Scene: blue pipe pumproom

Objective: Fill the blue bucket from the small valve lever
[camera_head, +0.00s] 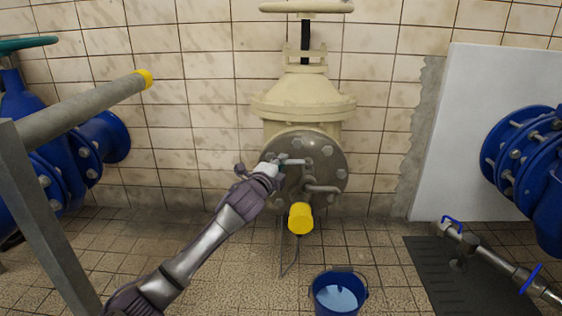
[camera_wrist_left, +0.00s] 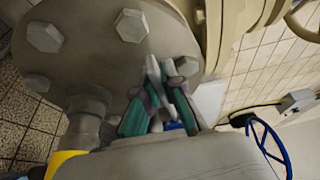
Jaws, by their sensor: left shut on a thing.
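The blue bucket (camera_head: 320,297) stands on the tiled floor below the round grey flange (camera_head: 325,150), with a pale blue surface showing inside, which looks like water. A yellow-ended outlet (camera_head: 300,217) hangs from the flange above and left of the bucket; I see no clear stream. The small valve lever (camera_head: 296,162) is a short grey piece at the flange's front. My left gripper (camera_head: 275,165) is at the lever. In the left wrist view its teal-padded fingers (camera_wrist_left: 160,108) are shut on the lever, whose far end is partly hidden. My right gripper is not in view.
A cream valve body (camera_head: 303,95) with a handwheel stands above the flange. Blue pipes (camera_head: 525,160) flank it right and left. A grey rail with a yellow end (camera_head: 143,78) crosses at left. A dark mat (camera_head: 440,285) lies right of the bucket.

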